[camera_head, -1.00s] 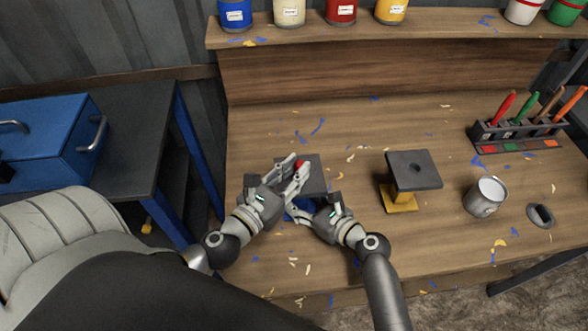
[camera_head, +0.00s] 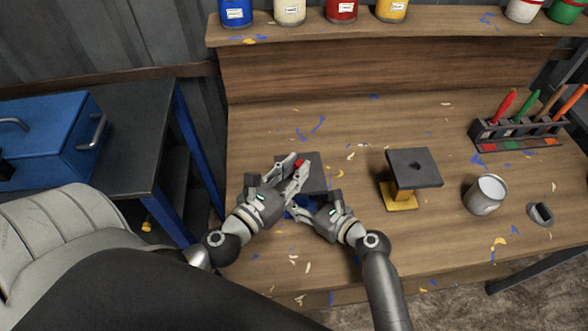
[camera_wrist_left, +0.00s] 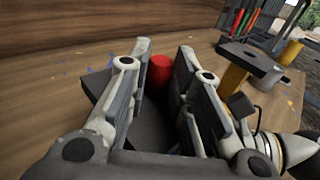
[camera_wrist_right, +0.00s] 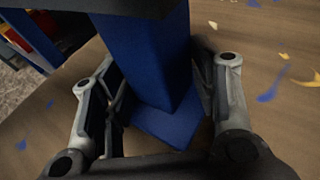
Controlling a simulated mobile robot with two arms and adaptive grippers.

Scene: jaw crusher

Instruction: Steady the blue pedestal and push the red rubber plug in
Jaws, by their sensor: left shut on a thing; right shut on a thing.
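The blue pedestal (camera_wrist_right: 153,62) stands upright on the bench with a dark square top plate (camera_head: 318,172). My right gripper (camera_head: 309,203) is shut on its blue column below the plate. In the right wrist view the fingers (camera_wrist_right: 160,95) lie on both sides of the column. The red rubber plug (camera_wrist_left: 161,71) is upright between the fingertips of my left gripper (camera_wrist_left: 160,60), over the top plate. It also shows as a small red spot in the head view (camera_head: 300,163). The plug's lower end and the hole are hidden.
A yellow pedestal (camera_head: 400,197) with a dark top plate and a hole stands to the right. Beyond it are a tin can (camera_head: 484,195), a small dark oval item (camera_head: 540,214) and a tool rack (camera_head: 517,133). Paint flakes litter the bench. Jars line the back shelf (camera_head: 380,28).

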